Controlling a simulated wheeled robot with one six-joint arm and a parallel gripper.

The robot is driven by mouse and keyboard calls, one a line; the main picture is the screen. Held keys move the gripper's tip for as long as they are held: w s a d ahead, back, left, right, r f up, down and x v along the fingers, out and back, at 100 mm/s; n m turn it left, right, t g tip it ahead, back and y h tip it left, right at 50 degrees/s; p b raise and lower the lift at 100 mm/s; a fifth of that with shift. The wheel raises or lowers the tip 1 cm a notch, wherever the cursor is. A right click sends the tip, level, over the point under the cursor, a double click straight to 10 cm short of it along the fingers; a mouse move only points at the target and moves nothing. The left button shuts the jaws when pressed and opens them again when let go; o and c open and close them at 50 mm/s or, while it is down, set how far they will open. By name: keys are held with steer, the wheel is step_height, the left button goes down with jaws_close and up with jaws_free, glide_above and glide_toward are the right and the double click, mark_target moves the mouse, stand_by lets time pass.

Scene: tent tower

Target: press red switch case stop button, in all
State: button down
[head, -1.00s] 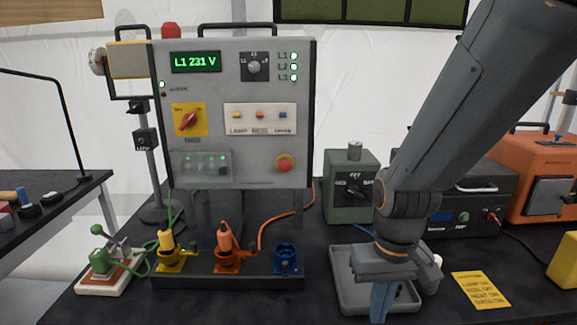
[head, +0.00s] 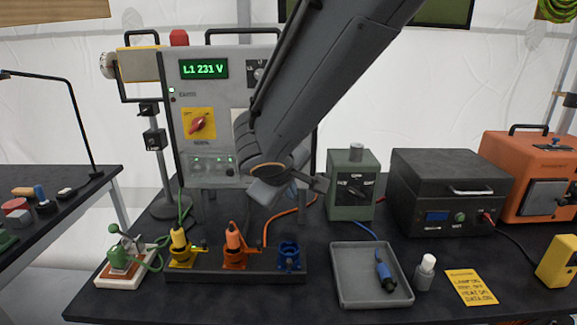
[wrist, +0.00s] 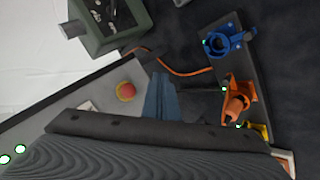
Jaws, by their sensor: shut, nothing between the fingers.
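The grey switch case (head: 178,120) stands upright on the table, with a lit "L1 231 V" display and a red-yellow rotary knob. Its red stop button on a yellow ring shows in the wrist view (wrist: 125,91); in the head view my arm hides it. My gripper (wrist: 160,95) is shut and empty. In the wrist view its bluish fingers lie just right of the button, with a gap between them in the picture; I cannot tell the depth gap.
A rail with yellow, orange and blue sockets (head: 289,255) stands below the case. The green box (head: 350,187) stands right of the case. An orange cable (head: 285,215) runs behind my gripper.

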steer(key=shift+w+a+r, duration=0.1)
steer(key=shift+a+r, duration=0.05)
steer(key=shift+a, duration=0.05)
steer(key=w+p, duration=0.2)
steer(key=w, duration=0.6)
steer(key=shift+w+d, duration=0.15)
steer(key=shift+w, duration=0.25)
stand_by(2.0)
steer(key=shift+w, duration=0.4)
